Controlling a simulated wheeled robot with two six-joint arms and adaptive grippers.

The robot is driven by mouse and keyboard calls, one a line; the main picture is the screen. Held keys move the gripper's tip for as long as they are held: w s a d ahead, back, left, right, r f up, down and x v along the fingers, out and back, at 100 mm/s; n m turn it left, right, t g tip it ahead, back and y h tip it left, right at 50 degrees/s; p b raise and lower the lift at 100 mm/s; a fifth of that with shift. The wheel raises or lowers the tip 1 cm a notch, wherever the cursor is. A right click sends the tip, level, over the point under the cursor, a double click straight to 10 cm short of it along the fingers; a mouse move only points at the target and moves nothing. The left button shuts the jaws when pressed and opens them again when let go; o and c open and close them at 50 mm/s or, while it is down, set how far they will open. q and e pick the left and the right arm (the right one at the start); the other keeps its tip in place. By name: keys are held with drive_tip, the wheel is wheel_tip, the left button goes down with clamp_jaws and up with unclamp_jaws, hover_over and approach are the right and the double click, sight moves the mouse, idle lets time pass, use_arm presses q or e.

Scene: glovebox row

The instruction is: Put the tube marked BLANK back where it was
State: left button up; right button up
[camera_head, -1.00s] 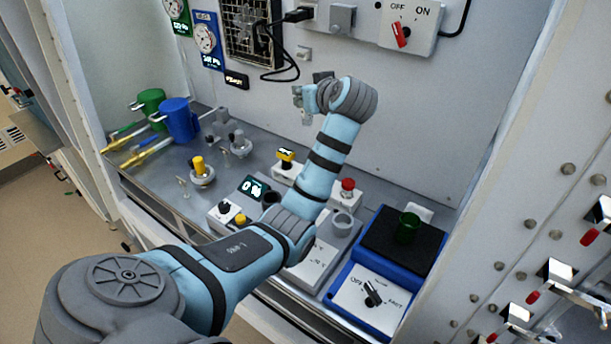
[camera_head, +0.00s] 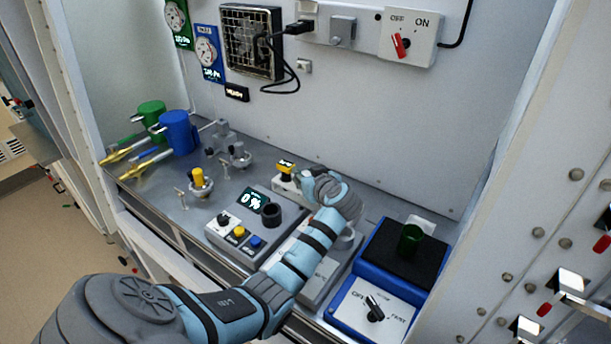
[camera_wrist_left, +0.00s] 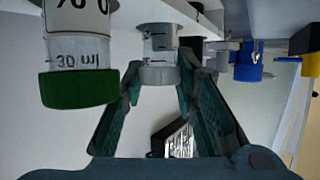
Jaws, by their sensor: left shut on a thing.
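My left gripper (camera_wrist_left: 160,68) is shut on a clear tube (camera_wrist_left: 161,42) with a grey end and dark marks. The word BLANK is not readable on it. In the camera_head view my left wrist is low over the bench and hides the jaws and the tube. A grey block with a round socket (camera_head: 349,242) is partly hidden behind the arm. A green-capped clear vessel (camera_wrist_left: 80,75) marked "30 ml" is close beside the tube in the left wrist view. My right gripper is not in view.
A blue device (camera_head: 365,305) with a black pad and green cylinder (camera_head: 410,240) stands right of the arm. A grey control box (camera_head: 250,222) reading 0 % stands left, beside a yellow-topped switch (camera_head: 286,167). Blue (camera_head: 178,132) and green cylinders stand at the far left.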

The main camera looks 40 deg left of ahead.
use_arm(q)
drive_tip(key=shift+f, duration=0.1)
drive_tip(key=o, duration=1.1)
drive_tip(key=shift+d+r, duration=0.1)
drive_tip(key=shift+r, duration=0.2)
drive_tip(key=p+v, duration=0.4)
drive_tip(key=v, duration=0.3)
drive_tip(key=shift+s+d+p, duration=0.2)
drive_tip(key=shift+p, duration=0.1)
drive_tip(key=shift+a+f, duration=0.1)
drive_tip(key=shift+a, duration=0.1)
